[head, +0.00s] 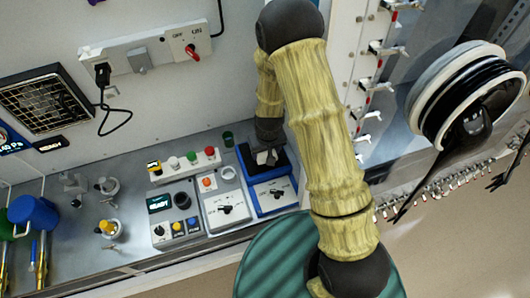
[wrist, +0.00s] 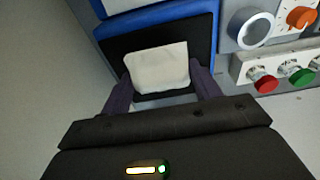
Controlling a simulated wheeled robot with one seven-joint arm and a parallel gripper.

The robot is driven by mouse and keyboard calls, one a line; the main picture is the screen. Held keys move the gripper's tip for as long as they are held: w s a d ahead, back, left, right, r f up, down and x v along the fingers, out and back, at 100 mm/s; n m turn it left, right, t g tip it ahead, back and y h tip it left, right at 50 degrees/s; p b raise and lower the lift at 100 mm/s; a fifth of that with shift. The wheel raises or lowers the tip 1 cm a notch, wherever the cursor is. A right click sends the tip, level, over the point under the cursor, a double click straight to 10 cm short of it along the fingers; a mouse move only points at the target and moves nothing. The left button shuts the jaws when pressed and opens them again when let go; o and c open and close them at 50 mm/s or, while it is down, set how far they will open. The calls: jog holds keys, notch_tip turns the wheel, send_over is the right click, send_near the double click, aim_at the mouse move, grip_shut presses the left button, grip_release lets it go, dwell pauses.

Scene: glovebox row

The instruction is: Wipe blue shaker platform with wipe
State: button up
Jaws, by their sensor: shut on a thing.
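The blue shaker (head: 274,197) stands on the bench at the back, with a black platform on top and a white front panel with a dial. In the wrist view its black platform (wrist: 118,48) is framed by a blue rim. My gripper (head: 266,157) is over the platform, pointing down. It is shut on a white wipe (wrist: 158,68), which lies between the two dark fingers (wrist: 160,88) in the wrist view. The wipe appears against the platform; whether it touches cannot be told for sure. In the head view the wipe is partly hidden by my gripper.
A round glove port (head: 470,95) is at right.

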jog(key=shift+w+r+p, duration=0.3)
jog(key=shift+r+p, duration=0.2)
jog(key=shift+r, duration=0.3)
jog(key=shift+w+r+p, duration=0.1)
jog(key=shift+r+p, duration=0.45)
jog(key=shift+r, duration=0.25)
jog(key=shift+s+a+r+p, duration=0.1)
jog(key=shift+s+r+p, duration=0.05)
jog(key=shift+r+p, duration=0.3)
jog(key=shift+s+a+r+p, duration=0.1)
jog(key=shift+r+p, duration=0.15)
jog(key=shift+r, duration=0.3)
jog(key=shift+d+r, duration=0.2)
jog(key=shift+f, duration=0.1)
